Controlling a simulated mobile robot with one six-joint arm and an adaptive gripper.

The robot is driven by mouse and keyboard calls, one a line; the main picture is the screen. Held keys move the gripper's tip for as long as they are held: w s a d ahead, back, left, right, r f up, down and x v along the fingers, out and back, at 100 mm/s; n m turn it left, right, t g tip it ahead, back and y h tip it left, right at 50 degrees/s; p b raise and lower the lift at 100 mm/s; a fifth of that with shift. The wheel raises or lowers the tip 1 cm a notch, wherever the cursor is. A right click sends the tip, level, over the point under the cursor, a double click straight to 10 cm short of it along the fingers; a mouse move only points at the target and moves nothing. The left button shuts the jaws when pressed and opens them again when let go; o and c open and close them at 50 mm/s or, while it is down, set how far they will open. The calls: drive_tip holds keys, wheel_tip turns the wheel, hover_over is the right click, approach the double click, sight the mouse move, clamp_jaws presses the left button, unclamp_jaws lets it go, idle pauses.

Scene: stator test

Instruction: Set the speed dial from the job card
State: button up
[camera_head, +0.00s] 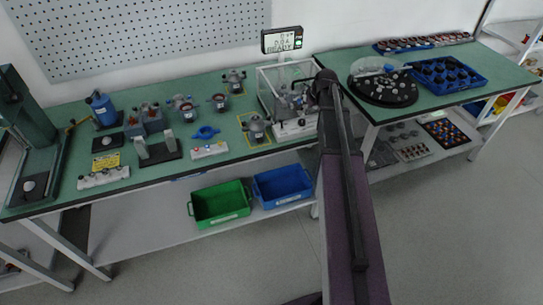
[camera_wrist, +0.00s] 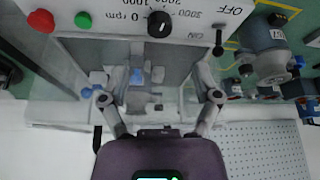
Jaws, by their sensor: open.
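The black speed dial (camera_wrist: 160,24) sits on a white control panel (camera_wrist: 115,12) at the top of the wrist view. Its scale reads 0 rpm, 1000, 2000 and 3000; the exact pointer setting is too small to tell. My gripper (camera_wrist: 160,97) is open and empty, its two fingers apart and clear of the dial. In the head view, my gripper (camera_head: 326,84) is beside the clear-walled test box (camera_head: 285,75). A yellow card with small print (camera_head: 105,160) lies on the bench at left; I cannot tell whether it is the job card.
The panel also carries a red button (camera_wrist: 41,21), a green button (camera_wrist: 83,19) and a black switch (camera_wrist: 218,42) near OFF. A small display (camera_head: 282,40) stands behind the box. Several stators and motor parts occupy the green bench (camera_head: 225,165). The floor in front is clear.

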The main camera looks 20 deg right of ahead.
drive_tip(key=shift+a+p+v, duration=0.25)
drive_tip(key=shift+p+v, duration=2)
drive_tip(key=shift+v, duration=0.55)
drive_tip(key=s+a+f+m+g+b, duration=0.1)
drive_tip(key=s+a+f+b, duration=0.2)
drive_tip(key=s+a, duration=0.5)
drive_tip(key=s+a+f+m+g+b, duration=0.1)
drive_tip(key=s+a+f+g+b, duration=0.1)
drive_tip(key=s+a, duration=0.7)
drive_tip(key=shift+a+f+g+h+b, duration=0.4)
drive_tip(key=shift+a+f, duration=0.75)
drive_tip(key=shift+a, duration=0.85)
drive_tip(key=shift+m, duration=0.3)
drive_tip(key=s+a, duration=0.1)
drive_tip(key=s, duration=0.1)
drive_tip(key=s+a, duration=0.1)
drive_tip(key=s, duration=0.1)
drive_tip(key=shift+a, duration=0.3)
